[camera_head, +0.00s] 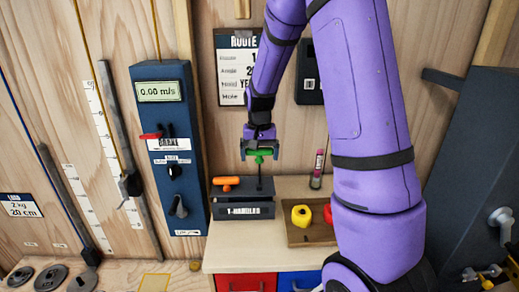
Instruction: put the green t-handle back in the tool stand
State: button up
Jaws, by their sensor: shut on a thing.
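The green t-handle (260,153) is held upright in my gripper (259,150), its dark shaft pointing down. My gripper is shut on its green grip. The tool stand (243,211), a dark block labelled "T-HANDLES", is directly below on the light bench. The shaft's lower end overlaps the right part of the stand's top in the picture; I cannot tell whether it is in a hole or above it. An orange t-handle (226,182) is at the left of the stand, with its grip low over the top.
A brown tray (297,238) with a yellow piece (301,215) and a red piece is right of the stand, partly behind my arm. A pink-topped tube (318,168) stands behind it. A dark blue panel (184,215) with a display rises at the left.

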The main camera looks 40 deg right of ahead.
jog(key=shift+f, duration=5.3)
jog(key=o, duration=0.7)
jog(key=shift+c, duration=0.2)
notch_tip(320, 180, up, 11)
jog(key=shift+f, duration=0.1)
